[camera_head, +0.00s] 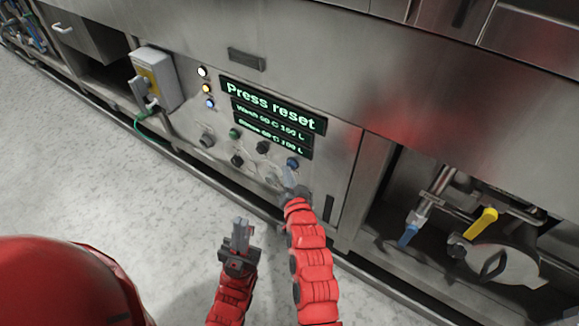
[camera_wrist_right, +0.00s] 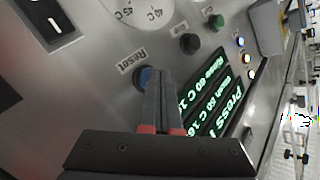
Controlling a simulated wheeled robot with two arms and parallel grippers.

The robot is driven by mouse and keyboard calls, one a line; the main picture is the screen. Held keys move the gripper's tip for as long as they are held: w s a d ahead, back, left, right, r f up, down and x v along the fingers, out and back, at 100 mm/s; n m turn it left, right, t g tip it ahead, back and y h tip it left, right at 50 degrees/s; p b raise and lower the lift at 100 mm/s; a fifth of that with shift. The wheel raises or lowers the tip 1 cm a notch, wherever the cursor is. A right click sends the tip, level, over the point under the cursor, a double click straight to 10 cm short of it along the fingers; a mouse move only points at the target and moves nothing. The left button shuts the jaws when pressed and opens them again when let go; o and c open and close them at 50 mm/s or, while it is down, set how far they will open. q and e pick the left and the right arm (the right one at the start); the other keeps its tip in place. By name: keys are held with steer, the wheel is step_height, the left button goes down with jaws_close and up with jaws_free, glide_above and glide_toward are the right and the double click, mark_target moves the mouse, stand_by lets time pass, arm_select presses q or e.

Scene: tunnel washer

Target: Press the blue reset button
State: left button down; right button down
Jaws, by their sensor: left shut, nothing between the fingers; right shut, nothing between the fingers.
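The blue reset button (camera_head: 292,163) is on the steel control panel, below the green-lettered displays. In the right wrist view the blue button (camera_wrist_right: 142,77) sits beside its "Reset" label, partly hidden behind the fingertips. My right gripper (camera_head: 290,178) is shut and empty, its fingertips close to the button. In the right wrist view my right gripper's tips (camera_wrist_right: 159,73) overlap the button's edge; I cannot tell whether they touch it. My left gripper (camera_head: 241,228) is shut and empty, held away from the panel above the floor.
The top display (camera_head: 273,105) reads "Press reset". A green button (camera_head: 234,133), black knobs (camera_head: 263,147) and indicator lamps (camera_head: 207,88) share the panel. A grey box (camera_head: 155,80) protrudes at left. Pipes with a yellow handle (camera_head: 481,222) fill a recess at right. The floor (camera_head: 110,190) is clear.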

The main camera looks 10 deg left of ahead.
steer(key=shift+w+d, duration=0.1)
steer(key=shift+w, duration=0.05)
stand_by(0.4)
steer(key=shift+s+a+p, duration=0.3)
steer(key=shift+s+p, duration=0.5)
steer(key=shift+s, duration=0.1)
steer(key=s+p, duration=0.1)
steer(key=s+a+p, duration=0.1)
steer(key=s, duration=0.1)
steer(key=s+p, duration=0.1)
steer(key=shift+s+a+p, duration=0.35)
